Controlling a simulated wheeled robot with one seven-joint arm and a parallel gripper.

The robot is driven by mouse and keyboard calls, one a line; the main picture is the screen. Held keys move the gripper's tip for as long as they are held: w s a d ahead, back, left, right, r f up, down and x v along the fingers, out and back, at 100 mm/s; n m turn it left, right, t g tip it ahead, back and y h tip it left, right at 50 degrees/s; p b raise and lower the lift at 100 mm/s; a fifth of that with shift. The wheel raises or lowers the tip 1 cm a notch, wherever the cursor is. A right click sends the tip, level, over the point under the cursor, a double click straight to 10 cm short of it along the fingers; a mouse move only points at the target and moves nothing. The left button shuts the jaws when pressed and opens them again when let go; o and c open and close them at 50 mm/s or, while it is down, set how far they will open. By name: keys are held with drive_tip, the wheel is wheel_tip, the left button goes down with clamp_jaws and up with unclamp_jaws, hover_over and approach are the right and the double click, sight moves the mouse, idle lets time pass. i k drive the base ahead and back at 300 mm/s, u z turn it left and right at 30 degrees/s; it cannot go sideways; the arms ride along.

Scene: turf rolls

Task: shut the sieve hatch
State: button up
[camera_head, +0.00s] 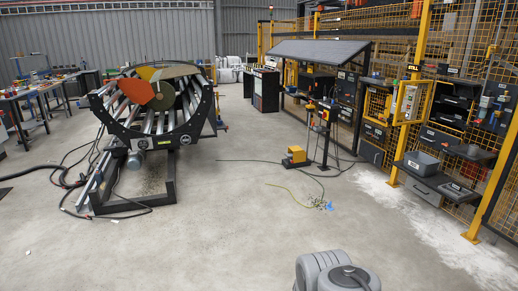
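I cannot tell for certain which part is the sieve hatch. A yellow-framed panel (412,102) on the right fence stands at an angle to the mesh and looks swung open. To its left is a yellow-framed opening (377,104) with dark items inside. A large black drum machine (152,103) with metal bars and orange and green plates stands on the left; no hatch can be made out on it. Grey rounded links of my arm show at the bottom, right of the middle. My gripper's fingers are not visible.
An orange pedal box (295,156) with cables lies on the floor near a control post (325,135). Shelves with a grey bin (421,162) stick out at right. Black hoses lie around the drum machine. The middle floor (230,225) is clear.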

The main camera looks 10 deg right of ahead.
sight(398, 115)
drive_tip(key=u, duration=0.05)
drive_tip(key=i, duration=2.5)
drive_tip(key=z, duration=0.3)
drive_tip(key=i, duration=2.4)
drive_tip(key=z, duration=1.4)
drive_tip(key=i, duration=1.75)
drive_tip(key=z, duration=0.8)
drive_tip(key=i, duration=0.6)
drive_tip(key=u, duration=1.85)
